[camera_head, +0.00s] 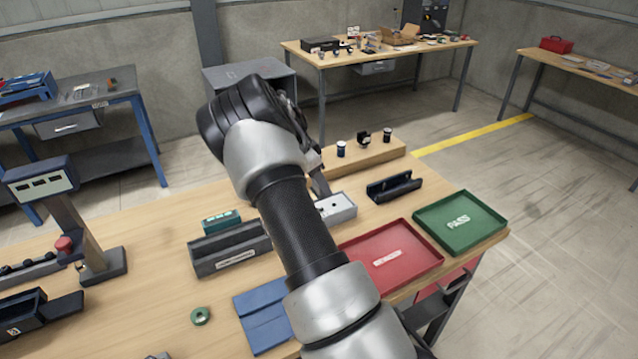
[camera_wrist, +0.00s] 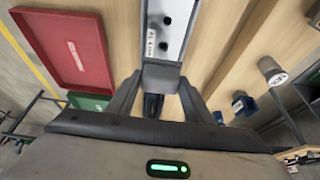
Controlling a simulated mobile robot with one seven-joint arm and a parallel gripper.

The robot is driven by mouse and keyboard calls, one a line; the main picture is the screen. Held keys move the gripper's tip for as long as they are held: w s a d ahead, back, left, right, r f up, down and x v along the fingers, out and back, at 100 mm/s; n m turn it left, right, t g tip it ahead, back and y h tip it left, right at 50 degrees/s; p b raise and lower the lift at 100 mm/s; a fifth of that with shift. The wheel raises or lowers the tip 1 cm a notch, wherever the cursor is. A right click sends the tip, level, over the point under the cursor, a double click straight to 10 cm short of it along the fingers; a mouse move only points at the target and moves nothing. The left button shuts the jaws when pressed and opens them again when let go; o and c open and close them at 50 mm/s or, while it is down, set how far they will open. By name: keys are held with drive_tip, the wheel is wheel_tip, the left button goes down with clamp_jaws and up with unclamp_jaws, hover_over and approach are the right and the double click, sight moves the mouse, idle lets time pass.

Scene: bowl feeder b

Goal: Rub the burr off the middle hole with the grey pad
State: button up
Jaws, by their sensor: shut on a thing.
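The light grey block with dark holes (camera_head: 340,206) lies on the wooden table, partly behind my arm in the head view. In the wrist view the block (camera_wrist: 176,32) runs away from my gripper, with two dark holes and small printed lettering on its top. My gripper (camera_wrist: 160,85) is shut on a grey pad (camera_wrist: 160,76), held between its fingertips at the near end of the block. The pad hides that part of the block, and I cannot tell whether it touches it. No burr can be made out. In the head view my gripper (camera_head: 320,185) is mostly hidden.
A red tray (camera_head: 424,262) and a green PASS tray (camera_head: 488,236) lie to the right. A black holder (camera_head: 394,187) and a wooden riser (camera_head: 366,166) with small parts stand behind. A dark grey holder (camera_head: 228,262), blue mat (camera_head: 258,335) and green ring (camera_head: 200,316) are left of my arm.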

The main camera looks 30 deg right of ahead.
drive_tip(key=shift+f+b, duration=0.15)
drive_tip(key=shift+b, duration=0.2)
drive_tip(key=shift+f+b, duration=1.4)
drive_tip(key=shift+f, duration=0.45)
drive_tip(key=shift+b, duration=0.4)
